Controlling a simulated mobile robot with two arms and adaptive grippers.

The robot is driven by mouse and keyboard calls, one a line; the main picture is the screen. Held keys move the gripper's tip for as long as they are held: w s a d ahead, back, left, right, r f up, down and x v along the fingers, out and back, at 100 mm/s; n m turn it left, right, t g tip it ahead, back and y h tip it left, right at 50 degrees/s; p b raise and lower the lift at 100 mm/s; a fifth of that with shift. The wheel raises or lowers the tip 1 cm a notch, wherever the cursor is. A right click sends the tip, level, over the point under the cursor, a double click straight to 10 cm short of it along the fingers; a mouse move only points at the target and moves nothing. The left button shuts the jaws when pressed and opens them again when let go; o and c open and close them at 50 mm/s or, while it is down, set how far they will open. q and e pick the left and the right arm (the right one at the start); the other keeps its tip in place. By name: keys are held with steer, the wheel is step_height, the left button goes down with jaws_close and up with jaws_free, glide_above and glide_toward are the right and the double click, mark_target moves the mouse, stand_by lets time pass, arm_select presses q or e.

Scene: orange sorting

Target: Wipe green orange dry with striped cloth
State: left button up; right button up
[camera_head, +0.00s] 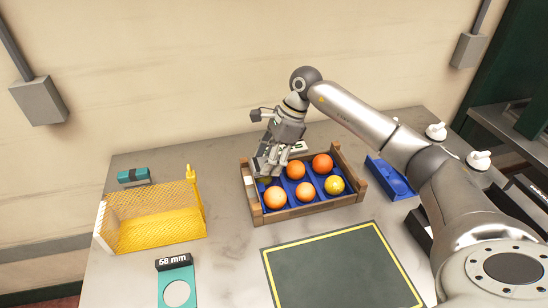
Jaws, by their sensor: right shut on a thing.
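My right gripper (264,163) reaches down over the back-left part of the wooden crate (309,211). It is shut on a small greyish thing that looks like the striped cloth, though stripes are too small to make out. A green-yellow orange (266,179) shows only as a sliver right below the fingertips, in the back-left compartment. The fingers hide most of it, and I cannot tell whether the cloth touches it. My left gripper is not in view.
Several orange fruits, such as one at the front left (275,197), and a yellow one (334,185) fill other crate compartments. A yellow mesh basket (152,218) stands left, a 58 mm gauge (176,277) in front. A blue tray (391,178) lies right, a dark mat (342,270) in front.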

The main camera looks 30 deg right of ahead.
steer(key=shift+w+a, duration=0.1)
steer(key=shift+a, duration=0.4)
steer(key=shift+s+d+b, duration=0.2)
steer(key=shift+d, duration=0.5)
steer(key=shift+s+d+b, duration=0.15)
steer(key=shift+d, duration=0.55)
steer(key=shift+w+a, duration=0.2)
steer(key=shift+a, duration=0.5)
steer(key=shift+w+a, duration=0.15)
steer(key=shift+a, duration=0.55)
steer(key=shift+s+d+b, duration=0.15)
steer(key=shift+s+d, duration=0.05)
steer(key=shift+d, duration=0.5)
steer(key=shift+s+d+b, duration=0.15)
steer(key=shift+d, duration=0.55)
steer(key=shift+w+a, duration=0.2)
steer(key=shift+a, duration=0.5)
steer(key=shift+w+a, duration=0.15)
steer(key=shift+a, duration=0.55)
steer(key=shift+s+d, duration=0.2)
steer(key=shift+d, duration=0.5)
